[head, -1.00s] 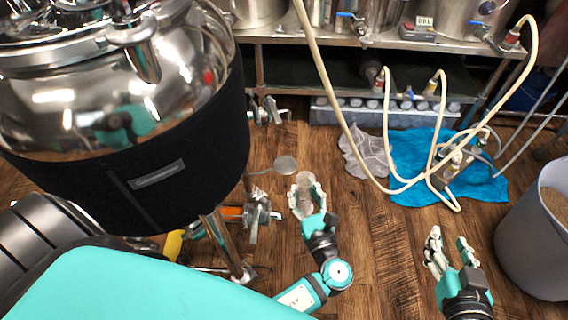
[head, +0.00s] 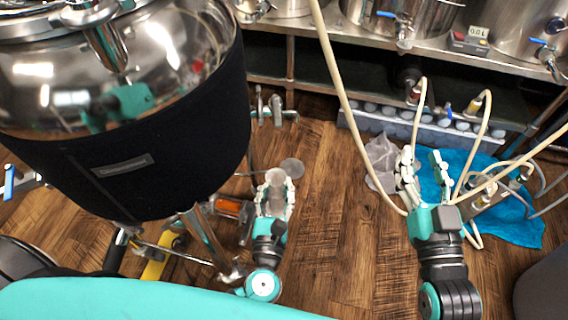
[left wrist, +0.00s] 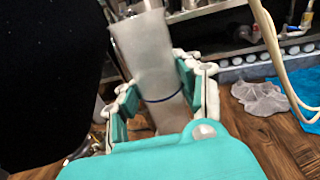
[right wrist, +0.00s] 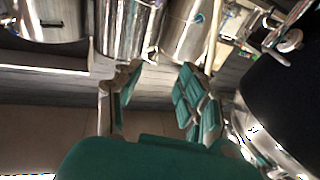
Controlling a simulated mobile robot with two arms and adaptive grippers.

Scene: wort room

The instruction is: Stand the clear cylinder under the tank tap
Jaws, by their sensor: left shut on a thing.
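The clear cylinder (left wrist: 143,55) is frosted, with a dark blue band, and stands nearly upright in the left wrist view. My left gripper (left wrist: 158,100) is shut around its lower part. In the head view the left gripper (head: 275,192) and the cylinder (head: 274,180) are just right of the big tank (head: 130,160), which wears a black jacket. Metal valve fittings (head: 268,108) show beyond the tank's right side; I cannot tell if they are the tank's tap. The cylinder's foot is hidden. My right gripper (head: 424,172) is open and empty, over the blue cloth (head: 515,220).
A pale hose (head: 345,110) hangs between the grippers. A steel bench with pots stands at the back. A metal tank leg (head: 208,240) and an orange part (head: 232,207) are left of the left gripper. A flat round disc (head: 292,168) is behind it. Wooden floor (head: 335,245) is clear between the arms.

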